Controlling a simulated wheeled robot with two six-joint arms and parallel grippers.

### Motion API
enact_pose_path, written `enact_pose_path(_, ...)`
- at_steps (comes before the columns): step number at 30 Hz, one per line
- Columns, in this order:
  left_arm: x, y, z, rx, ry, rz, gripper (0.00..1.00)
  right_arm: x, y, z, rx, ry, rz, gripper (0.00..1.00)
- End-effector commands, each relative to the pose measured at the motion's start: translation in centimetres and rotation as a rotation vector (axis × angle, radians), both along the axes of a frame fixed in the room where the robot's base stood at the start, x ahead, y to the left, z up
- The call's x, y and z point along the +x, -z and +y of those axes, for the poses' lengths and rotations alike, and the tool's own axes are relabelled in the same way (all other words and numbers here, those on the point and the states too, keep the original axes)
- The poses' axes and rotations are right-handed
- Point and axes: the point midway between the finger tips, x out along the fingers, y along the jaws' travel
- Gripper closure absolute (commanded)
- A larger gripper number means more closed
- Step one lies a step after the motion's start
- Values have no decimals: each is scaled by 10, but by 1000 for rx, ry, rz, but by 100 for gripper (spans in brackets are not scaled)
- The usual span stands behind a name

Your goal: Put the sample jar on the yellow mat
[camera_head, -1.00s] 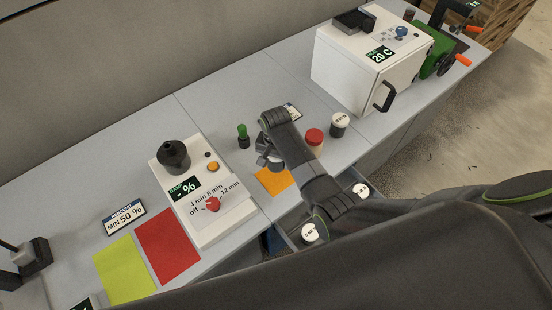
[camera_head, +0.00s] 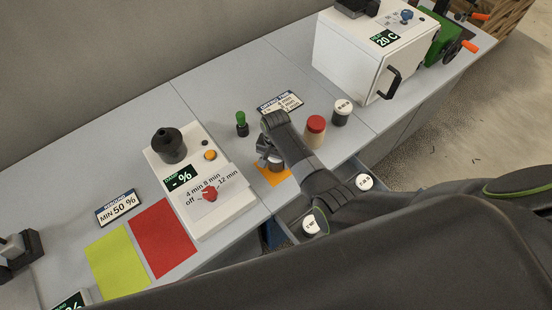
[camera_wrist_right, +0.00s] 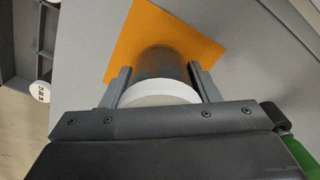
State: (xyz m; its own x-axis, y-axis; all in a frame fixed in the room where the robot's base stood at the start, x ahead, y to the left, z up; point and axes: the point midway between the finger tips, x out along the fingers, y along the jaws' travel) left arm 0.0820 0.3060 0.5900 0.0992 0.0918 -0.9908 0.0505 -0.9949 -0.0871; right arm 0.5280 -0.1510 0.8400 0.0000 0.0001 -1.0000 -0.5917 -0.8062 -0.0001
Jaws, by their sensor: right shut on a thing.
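My right gripper (camera_wrist_right: 160,72) is shut on the sample jar (camera_wrist_right: 160,94), which has a dark body and a white lid. In the right wrist view the jar is in front of the orange mat (camera_wrist_right: 150,30). In the head view my right gripper (camera_head: 272,160) is over the far part of that mat (camera_head: 272,180) and mostly hides the jar. I cannot tell whether the jar touches the mat. A yellow-green mat (camera_head: 118,262) lies bare at the front left, beside a red mat (camera_head: 163,238). My left gripper is not in view.
A white control box (camera_head: 225,205) with a red knob stands left of the orange mat. A green-topped object (camera_head: 241,123), a red-lidded jar (camera_head: 315,130) and a white-lidded jar (camera_head: 342,112) stand near my right gripper. A white oven (camera_head: 365,60) stands farther right.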

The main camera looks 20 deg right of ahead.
Motion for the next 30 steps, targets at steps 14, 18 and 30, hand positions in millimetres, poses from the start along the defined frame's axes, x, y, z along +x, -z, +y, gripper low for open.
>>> enact_pose_path(14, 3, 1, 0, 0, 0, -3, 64, 0, 1, 0, -1, 0, -1, 71)
enact_pose_path(18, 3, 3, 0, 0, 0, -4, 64, 0, 4, 0, -1, 0, -1, 71)
enact_pose_path(30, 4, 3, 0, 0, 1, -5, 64, 0, 6, 0, 0, 0, 0, 19)
